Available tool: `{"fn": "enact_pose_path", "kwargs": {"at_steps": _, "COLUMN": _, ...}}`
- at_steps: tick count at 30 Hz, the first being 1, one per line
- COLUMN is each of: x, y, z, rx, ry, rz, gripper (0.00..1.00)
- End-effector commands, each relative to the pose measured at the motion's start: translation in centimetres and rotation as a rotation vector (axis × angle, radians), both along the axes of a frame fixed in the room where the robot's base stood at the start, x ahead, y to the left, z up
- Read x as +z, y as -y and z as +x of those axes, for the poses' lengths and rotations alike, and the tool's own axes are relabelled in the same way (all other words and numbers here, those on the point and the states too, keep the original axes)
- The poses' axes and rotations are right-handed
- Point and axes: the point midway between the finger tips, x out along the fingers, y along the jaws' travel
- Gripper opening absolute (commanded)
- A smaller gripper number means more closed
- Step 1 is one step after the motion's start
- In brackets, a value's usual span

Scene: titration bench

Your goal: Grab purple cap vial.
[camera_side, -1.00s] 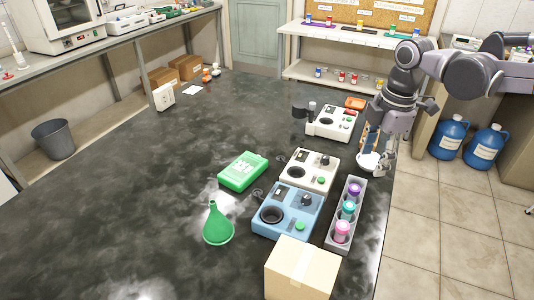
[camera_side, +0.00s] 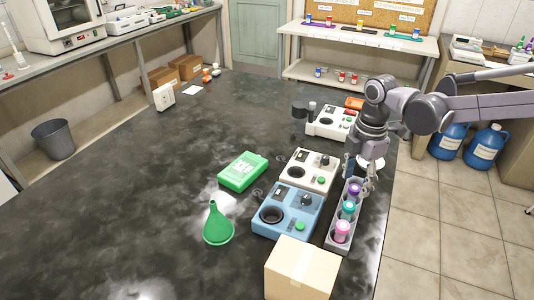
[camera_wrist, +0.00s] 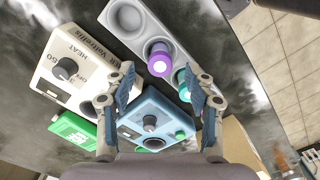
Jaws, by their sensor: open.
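The purple cap vial (camera_side: 354,189) stands upright in the far part of a grey rack (camera_side: 336,238), with a teal cap vial (camera_side: 348,210) and a pink cap vial (camera_side: 342,231) nearer the camera. In the wrist view the purple cap vial (camera_wrist: 160,58) lies ahead of my gripper, between the lines of its fingers and a little beyond them. My gripper (camera_wrist: 162,88) is open and empty, with its two blue-padded fingers spread apart. In the side view my gripper (camera_side: 359,178) hangs over the far end of the rack, close to the purple cap, partly hidden by the arm.
A white hotplate (camera_side: 309,172) and a blue hotplate (camera_side: 287,212) stand left of the rack. A cardboard box (camera_side: 301,268) stands at its near end. A green funnel (camera_side: 217,226) and a green box (camera_side: 242,171) are further left.

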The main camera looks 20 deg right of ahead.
Motion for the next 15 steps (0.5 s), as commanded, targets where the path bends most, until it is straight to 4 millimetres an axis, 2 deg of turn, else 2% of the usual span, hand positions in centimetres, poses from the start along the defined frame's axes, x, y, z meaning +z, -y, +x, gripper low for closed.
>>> {"fn": "enact_pose_path", "kwargs": {"at_steps": 7, "x": -3.1, "y": 0.0, "z": 0.0, "rx": 0.000, "ry": 0.000, "rz": 0.000, "gripper": 0.54}}
{"fn": "enact_pose_path", "kwargs": {"at_steps": 15, "x": -3.8, "y": 0.0, "z": 0.0, "rx": 0.000, "ry": 0.000, "rz": 0.000, "gripper": 0.54}}
